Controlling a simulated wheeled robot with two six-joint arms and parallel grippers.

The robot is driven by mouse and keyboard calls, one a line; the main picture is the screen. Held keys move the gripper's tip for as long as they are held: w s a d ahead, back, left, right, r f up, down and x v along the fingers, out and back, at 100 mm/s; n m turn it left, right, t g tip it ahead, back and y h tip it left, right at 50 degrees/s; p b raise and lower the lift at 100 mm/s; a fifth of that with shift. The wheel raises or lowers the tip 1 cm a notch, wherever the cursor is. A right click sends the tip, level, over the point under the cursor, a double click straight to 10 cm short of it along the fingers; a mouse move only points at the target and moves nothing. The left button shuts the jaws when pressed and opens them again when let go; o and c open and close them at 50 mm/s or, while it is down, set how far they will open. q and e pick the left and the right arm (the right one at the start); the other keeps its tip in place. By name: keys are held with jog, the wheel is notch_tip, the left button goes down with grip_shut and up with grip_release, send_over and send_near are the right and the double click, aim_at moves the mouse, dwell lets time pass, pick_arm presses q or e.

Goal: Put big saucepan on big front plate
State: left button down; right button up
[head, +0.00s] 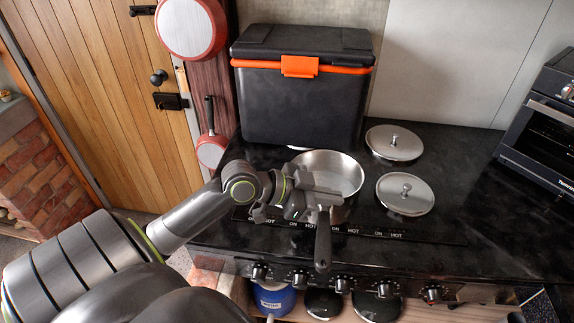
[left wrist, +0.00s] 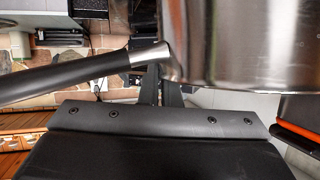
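The big saucepan (head: 335,170) is a steel pan with a dark handle (head: 323,245) pointing towards me, over the left part of the black hob. Its wall (left wrist: 235,45) and handle (left wrist: 75,77) also show in the left wrist view. My left gripper (head: 326,198) is at the near rim, beside the handle's root. In the left wrist view its two narrow fingers (left wrist: 161,90) stand close together there, partly hidden by pan and handle. I cannot tell whether they grip it. The big front plate cannot be made out. My right gripper is out of view.
Two steel lids, a rear one (head: 395,142) and a front one (head: 406,194), lie right of the pan. A black cooler box (head: 300,110) with an orange latch stands behind. An oven (head: 545,125) is at the far right. Knobs (head: 300,279) line the front edge.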

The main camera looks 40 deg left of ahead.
pick_arm(q)
jog(key=w+a+r+n+t+y+p, duration=0.25)
jog(key=w+a+r+n+y, duration=0.35)
jog(key=a, duration=0.3)
jog(key=shift+m, duration=0.5)
jog(key=f, duration=1)
jog(key=shift+w+a+f+p, duration=0.3)
jog(key=shift+w+f+p, duration=0.05)
jog(key=shift+w, duration=0.05)
jog(key=c, duration=1.9)
grip_release()
jog(key=shift+f, duration=0.15)
jog(key=shift+o, duration=1.3)
jog(key=shift+s, duration=0.1)
jog(key=shift+s+a, duration=0.15)
jog(key=shift+s, duration=0.15)
jog(key=v, duration=1.1)
jog(key=shift+s, duration=0.2)
